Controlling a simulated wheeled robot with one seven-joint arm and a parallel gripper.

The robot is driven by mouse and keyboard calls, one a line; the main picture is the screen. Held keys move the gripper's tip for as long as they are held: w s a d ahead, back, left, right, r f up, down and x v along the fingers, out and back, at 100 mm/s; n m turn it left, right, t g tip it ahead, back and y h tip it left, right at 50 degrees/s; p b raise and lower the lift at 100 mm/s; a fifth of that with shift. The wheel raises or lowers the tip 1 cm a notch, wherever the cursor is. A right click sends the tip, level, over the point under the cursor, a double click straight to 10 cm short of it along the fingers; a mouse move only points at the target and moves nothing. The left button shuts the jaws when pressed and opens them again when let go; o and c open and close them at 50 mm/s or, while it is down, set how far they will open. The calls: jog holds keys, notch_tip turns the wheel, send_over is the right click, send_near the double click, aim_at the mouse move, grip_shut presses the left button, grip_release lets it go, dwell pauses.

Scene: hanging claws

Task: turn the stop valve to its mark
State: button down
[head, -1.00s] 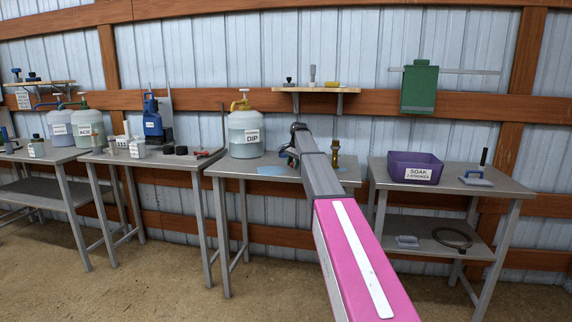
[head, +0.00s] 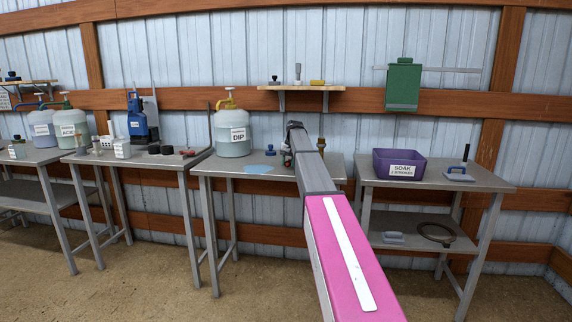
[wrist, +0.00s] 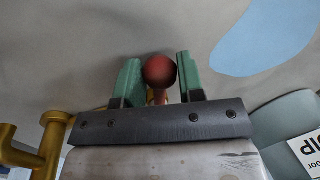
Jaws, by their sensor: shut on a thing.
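In the wrist view my gripper (wrist: 157,68) has its two green fingers closed about a round red knob (wrist: 158,71). A short red stem runs from the knob back between the fingers. A brass fitting (wrist: 52,132) stands at the left of the wrist view. I cannot make out the valve's mark or how the knob joins the brass fitting.
The DIP jug (head: 232,132) stands on the middle table, left of my arm, with a flat blue patch (head: 258,169) before it. A small shelf (head: 300,88) hangs above. A purple SOAK bin (head: 399,165) stands on the right table.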

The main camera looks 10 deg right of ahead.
jog(key=shift+d, duration=0.1)
dwell(0.4)
jog(key=c, duration=0.8)
grip_release()
jog(key=shift+o, duration=0.2)
jog(key=shift+r, duration=0.1)
notch_tip(320, 180, up, 10)
jog(key=d, duration=0.2)
jog(key=shift+s+r, duration=0.2)
jog(key=shift+r, duration=0.05)
